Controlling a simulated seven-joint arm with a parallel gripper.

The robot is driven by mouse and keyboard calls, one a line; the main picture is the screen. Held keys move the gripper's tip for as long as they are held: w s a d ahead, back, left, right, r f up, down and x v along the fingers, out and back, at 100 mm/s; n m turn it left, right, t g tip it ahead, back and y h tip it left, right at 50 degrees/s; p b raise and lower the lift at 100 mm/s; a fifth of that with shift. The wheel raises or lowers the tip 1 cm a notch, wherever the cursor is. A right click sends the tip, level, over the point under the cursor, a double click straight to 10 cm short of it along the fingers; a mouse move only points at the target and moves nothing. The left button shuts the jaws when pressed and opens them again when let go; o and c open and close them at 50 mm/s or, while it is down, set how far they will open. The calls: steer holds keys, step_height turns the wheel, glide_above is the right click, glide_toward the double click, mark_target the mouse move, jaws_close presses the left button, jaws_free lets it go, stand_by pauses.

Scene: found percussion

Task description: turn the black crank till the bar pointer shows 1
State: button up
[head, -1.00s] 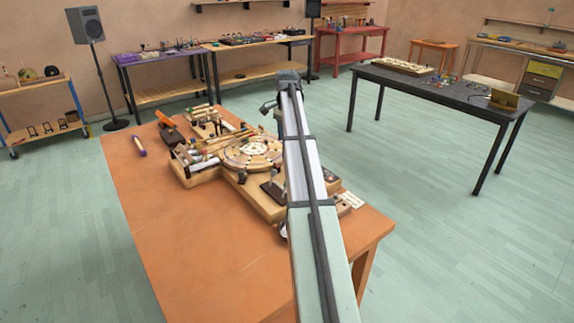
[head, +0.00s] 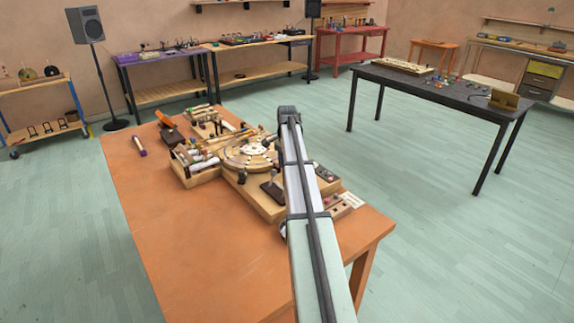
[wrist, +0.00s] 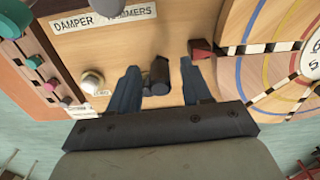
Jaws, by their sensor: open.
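My gripper (wrist: 161,88) is open in the wrist view, its two blue-grey fingers pointing at the wooden board. A black cylindrical knob, which looks like the crank (wrist: 159,75), stands between the fingers, nearer the left one, with gaps visible on both sides. A dark red block (wrist: 200,48) sits beyond the right finger at the edge of the round dial (wrist: 285,30). The dial has coloured rings and figures, partly cut off at the right; I cannot tell the bar pointer's reading. In the head view the dial (head: 248,153) shows, but my arm hides the gripper and crank.
The wooden board (head: 262,208) stands on an orange table (head: 190,250). The table's front left is clear.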

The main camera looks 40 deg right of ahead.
steer(key=shift+c, duration=0.5)
jaws_close()
steer(key=shift+s, duration=0.1)
steer(key=n, duration=0.1)
steer(key=s+n, duration=0.1)
steer(key=n, duration=0.2)
steer(key=shift+s+a+n, duration=0.3)
steer(key=shift+s, duration=0.05)
steer(key=n, duration=0.1)
steer(key=s+n, duration=0.1)
steer(key=n, duration=0.2)
steer(key=shift+s+d+n, duration=0.1)
steer(key=shift+s+n, duration=0.2)
steer(key=shift+s, duration=0.1)
steer(key=n, duration=0.1)
steer(key=s+n, duration=0.1)
steer(key=n, duration=0.2)
steer(key=shift+s+d, duration=0.25)
steer(key=shift+d, duration=0.15)
steer(key=shift+s+d+n, duration=0.25)
steer(key=shift+d+n, duration=0.05)
steer(key=shift+n, duration=0.85)
steer(key=shift+s+d+n, duration=0.2)
steer(key=shift+d+n, duration=0.1)
steer(key=shift+n, duration=0.85)
